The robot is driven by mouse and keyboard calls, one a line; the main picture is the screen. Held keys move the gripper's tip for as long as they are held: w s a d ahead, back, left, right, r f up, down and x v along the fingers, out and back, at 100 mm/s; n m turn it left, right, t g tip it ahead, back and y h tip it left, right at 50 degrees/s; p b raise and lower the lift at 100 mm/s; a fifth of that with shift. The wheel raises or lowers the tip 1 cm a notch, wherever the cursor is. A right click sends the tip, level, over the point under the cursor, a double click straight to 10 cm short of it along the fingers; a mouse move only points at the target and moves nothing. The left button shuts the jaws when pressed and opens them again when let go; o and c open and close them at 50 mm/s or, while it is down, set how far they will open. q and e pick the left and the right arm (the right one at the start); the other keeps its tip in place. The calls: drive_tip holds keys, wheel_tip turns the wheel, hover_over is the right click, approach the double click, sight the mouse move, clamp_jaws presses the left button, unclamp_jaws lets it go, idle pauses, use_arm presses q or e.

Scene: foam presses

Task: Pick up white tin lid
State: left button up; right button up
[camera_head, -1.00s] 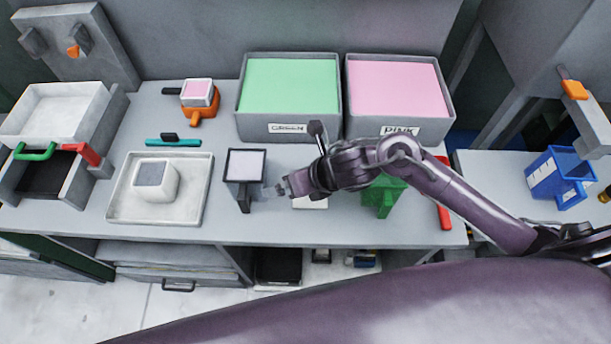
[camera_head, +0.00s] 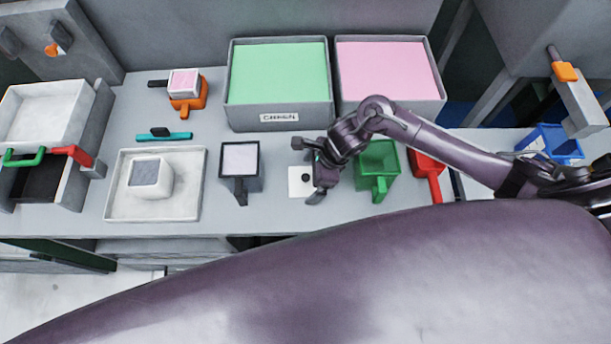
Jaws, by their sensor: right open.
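The white tin lid (camera_head: 296,188) is a flat white square with a small dark knob, lying on the grey table near its front edge. My right gripper (camera_head: 307,170) is open just over the lid's right and far side, its fingers spread, and hides part of it. Whether a finger touches the lid I cannot tell. My left gripper is not in view.
A dark-handled scoop (camera_head: 241,160) stands left of the lid. A green scoop (camera_head: 377,160) and a red scoop (camera_head: 425,165) stand to the right. Behind are a green-filled bin (camera_head: 278,117) and a pink-filled bin (camera_head: 432,106). A white tray (camera_head: 190,205) lies to the left.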

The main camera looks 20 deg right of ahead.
drive_tip(key=shift+a+f, duration=0.15)
drive_tip(key=shift+f, duration=0.25)
drive_tip(key=shift+c, duration=0.3)
drive_tip(key=c, duration=0.9)
drive_tip(key=shift+r, duration=0.1)
